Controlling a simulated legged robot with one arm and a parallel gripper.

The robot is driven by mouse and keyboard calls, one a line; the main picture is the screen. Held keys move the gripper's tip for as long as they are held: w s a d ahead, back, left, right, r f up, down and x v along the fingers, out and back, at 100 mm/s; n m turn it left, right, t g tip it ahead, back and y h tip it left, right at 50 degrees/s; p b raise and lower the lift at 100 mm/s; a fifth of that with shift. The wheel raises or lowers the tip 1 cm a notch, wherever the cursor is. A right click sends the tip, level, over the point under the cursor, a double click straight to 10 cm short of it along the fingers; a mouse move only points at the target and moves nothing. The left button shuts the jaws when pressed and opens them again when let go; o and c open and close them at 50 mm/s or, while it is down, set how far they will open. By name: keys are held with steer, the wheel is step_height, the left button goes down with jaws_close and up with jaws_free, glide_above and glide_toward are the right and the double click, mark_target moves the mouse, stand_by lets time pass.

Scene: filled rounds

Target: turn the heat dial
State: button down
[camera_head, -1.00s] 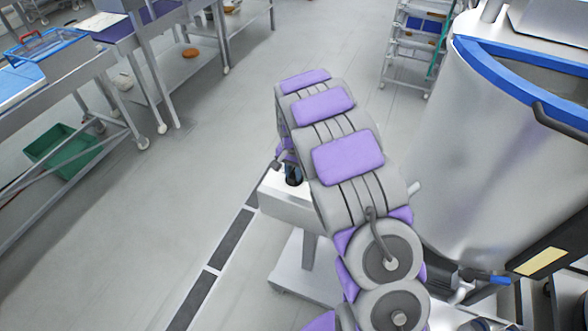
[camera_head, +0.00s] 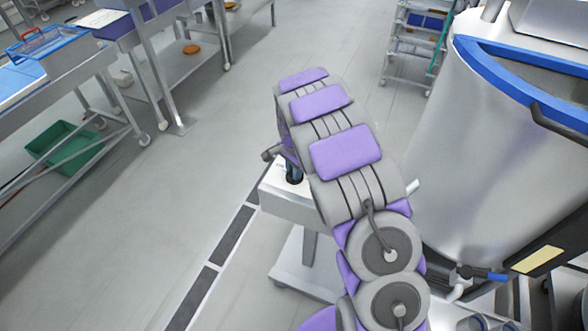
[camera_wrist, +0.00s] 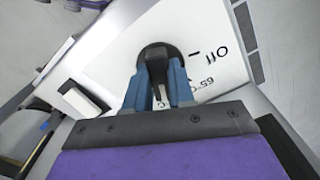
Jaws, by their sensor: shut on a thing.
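The heat dial (camera_wrist: 158,55) is a black round knob with a raised grip bar, on a white panel (camera_wrist: 120,55) with printed dark numbers and marks. In the wrist view, the two blue fingers of my gripper (camera_wrist: 156,82) stand on either side of the grip bar and are shut on it. In the head view, my purple and grey arm reaches down to the top of a pale box on a stand (camera_head: 292,208). My gripper (camera_head: 293,174) is mostly hidden there behind my arm, and the dial cannot be made out.
A large steel kettle (camera_head: 470,170) with a blue rim stands close on the right of my arm. Steel tables (camera_head: 60,65) line the left, with a green crate (camera_head: 65,145) below. A rack (camera_head: 412,45) stands at the back. The floor to the left of the box is clear.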

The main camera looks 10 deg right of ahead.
steer(key=shift+w+r, duration=0.15)
steer(key=c, duration=1)
jaws_free()
steer(key=shift+a, duration=0.1)
steer(key=shift+o, duration=0.2)
step_height(320, 180, up, 17)
steer(key=s+f+n+b, duration=0.1)
steer(key=s+n, duration=0.3)
steer(key=s, duration=1)
steer(key=s+f+n+g+b, duration=0.1)
steer(key=s+n+b, duration=0.3)
steer(key=s, duration=1)
steer(key=s+f+n+b, duration=0.3)
steer(key=s+n, duration=0.1)
steer(key=s, duration=1)
steer(key=shift+g, duration=0.4)
